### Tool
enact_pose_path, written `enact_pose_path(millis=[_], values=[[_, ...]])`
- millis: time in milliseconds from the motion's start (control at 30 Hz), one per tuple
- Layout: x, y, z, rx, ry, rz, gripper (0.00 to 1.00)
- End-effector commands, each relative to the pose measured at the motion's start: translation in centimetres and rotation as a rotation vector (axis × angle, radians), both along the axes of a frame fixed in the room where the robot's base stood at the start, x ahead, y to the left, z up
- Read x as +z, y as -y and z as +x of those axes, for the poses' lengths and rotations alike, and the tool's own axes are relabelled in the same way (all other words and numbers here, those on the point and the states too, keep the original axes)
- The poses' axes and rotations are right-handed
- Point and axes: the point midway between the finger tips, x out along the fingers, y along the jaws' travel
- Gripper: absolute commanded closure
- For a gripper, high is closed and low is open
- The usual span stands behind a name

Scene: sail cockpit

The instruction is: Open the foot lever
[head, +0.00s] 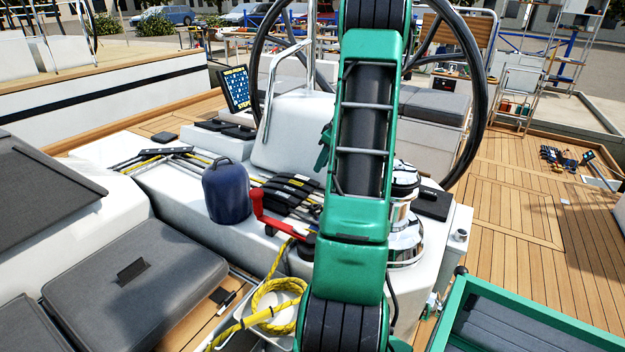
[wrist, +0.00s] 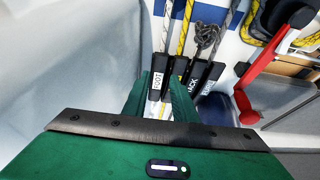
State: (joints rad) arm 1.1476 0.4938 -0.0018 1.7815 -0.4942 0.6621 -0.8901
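The foot lever (wrist: 158,82) is a black handle with a white label reading FOOT. It is the leftmost of several black levers in the wrist view. My gripper (wrist: 160,97) has its green fingers on either side of the foot lever's lower part, with a gap between them. The fingers are partly hidden by the wrist's dark front edge, and I cannot tell whether they touch the lever. In the head view a bank of black levers (head: 290,192) shows on the white cockpit top, left of my arm.
The other labelled levers (wrist: 193,84) stand close on the right, with ropes behind. A red winch handle (wrist: 258,82) is farther right and also shows in the head view (head: 272,225). A blue bag (head: 226,191) stands left of it. A white wall (wrist: 65,60) fills the wrist view's left.

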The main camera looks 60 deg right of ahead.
Motion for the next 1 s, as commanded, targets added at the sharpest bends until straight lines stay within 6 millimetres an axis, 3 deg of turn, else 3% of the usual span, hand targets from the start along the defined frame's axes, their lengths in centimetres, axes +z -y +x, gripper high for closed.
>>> enact_pose_path(millis=[200, 400, 867, 1000], values=[[-3.8, -0.2, 1.5, -0.002, -0.002, 0.003, 0.75], [-6.2, -0.2, 2.5, -0.002, -0.001, 0.001, 0.75], [-7.2, -0.3, 2.9, -0.002, -0.001, 0.000, 0.75], [-7.2, -0.2, 2.9, -0.002, -0.001, 0.000, 1.00]])
